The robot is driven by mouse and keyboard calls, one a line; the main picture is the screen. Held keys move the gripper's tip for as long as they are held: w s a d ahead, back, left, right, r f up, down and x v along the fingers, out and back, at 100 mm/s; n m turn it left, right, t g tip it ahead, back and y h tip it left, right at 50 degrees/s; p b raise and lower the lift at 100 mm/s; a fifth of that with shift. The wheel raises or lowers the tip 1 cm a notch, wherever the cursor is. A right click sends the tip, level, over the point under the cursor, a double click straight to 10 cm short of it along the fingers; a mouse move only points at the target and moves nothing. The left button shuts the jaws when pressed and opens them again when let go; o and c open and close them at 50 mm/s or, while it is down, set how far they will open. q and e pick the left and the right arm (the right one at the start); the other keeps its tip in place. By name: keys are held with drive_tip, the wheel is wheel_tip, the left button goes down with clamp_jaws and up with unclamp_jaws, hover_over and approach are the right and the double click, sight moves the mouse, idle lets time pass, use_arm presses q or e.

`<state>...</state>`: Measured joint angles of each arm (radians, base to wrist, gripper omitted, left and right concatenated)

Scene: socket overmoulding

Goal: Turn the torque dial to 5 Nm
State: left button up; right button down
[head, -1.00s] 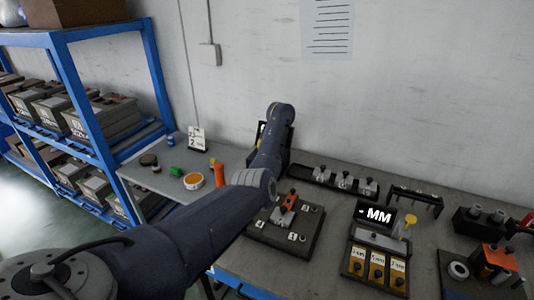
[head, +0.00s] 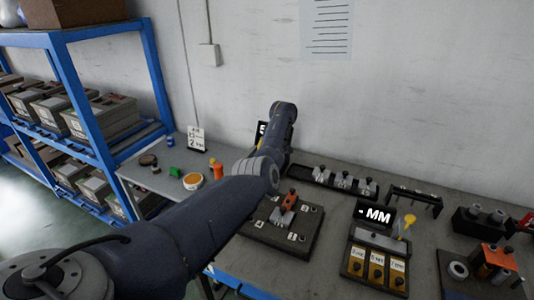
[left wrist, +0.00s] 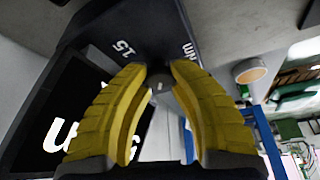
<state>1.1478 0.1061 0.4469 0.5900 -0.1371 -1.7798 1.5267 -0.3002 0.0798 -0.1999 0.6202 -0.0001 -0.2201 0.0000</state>
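In the left wrist view the torque dial (left wrist: 160,86) is a small dark grey knob on a dark housing marked "15" and "Nm" (left wrist: 120,48). The two yellow fingers of my left gripper (left wrist: 160,74) stand on either side of it, and the knob fills the narrow gap between their tips. A black display (left wrist: 58,110) beside it shows large white characters, partly cut off by a finger. In the head view a small part of that display (head: 262,129) shows beside my arm, with a partly hidden white character like a 5. My right gripper is out of view.
A fixture board (head: 255,236) with an orange clamp lies in front of my left arm. To the right stand a tray of labelled slots (head: 375,240) and an "MM" display (head: 378,215).

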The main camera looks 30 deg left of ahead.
use_arm(q)
drive_tip(key=o, duration=0.7)
